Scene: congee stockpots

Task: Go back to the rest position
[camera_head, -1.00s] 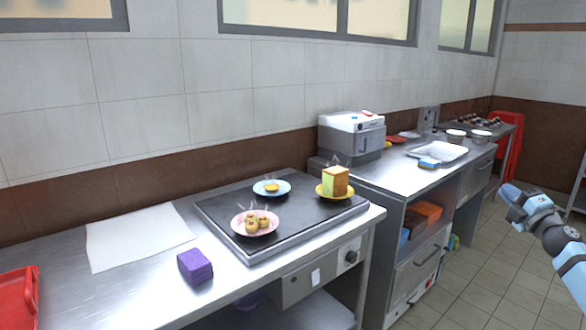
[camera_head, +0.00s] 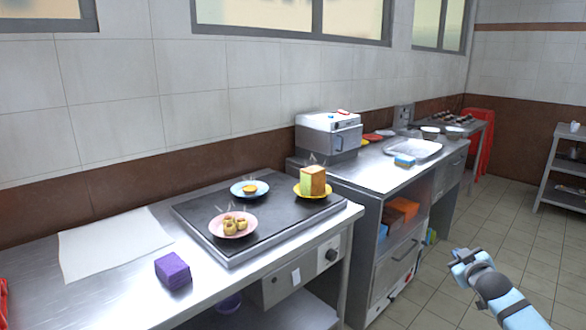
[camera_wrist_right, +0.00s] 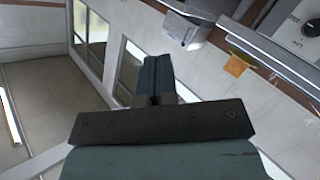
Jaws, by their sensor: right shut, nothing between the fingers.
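My right gripper (camera_head: 462,262) is at the lower right in the head view, over the tiled floor and apart from the counters. It is shut and empty. In the right wrist view its closed fingers (camera_wrist_right: 154,78) point toward walls and windows, with nothing between them. My left gripper is not in view.
A steel counter (camera_head: 110,290) holds a black griddle (camera_head: 270,228) with plates of food, a purple block (camera_head: 173,271) and a white sheet (camera_head: 112,243). A second counter (camera_head: 370,175) carries a steel machine (camera_head: 328,137). A shelf rack (camera_head: 560,168) stands far right. The floor between is clear.

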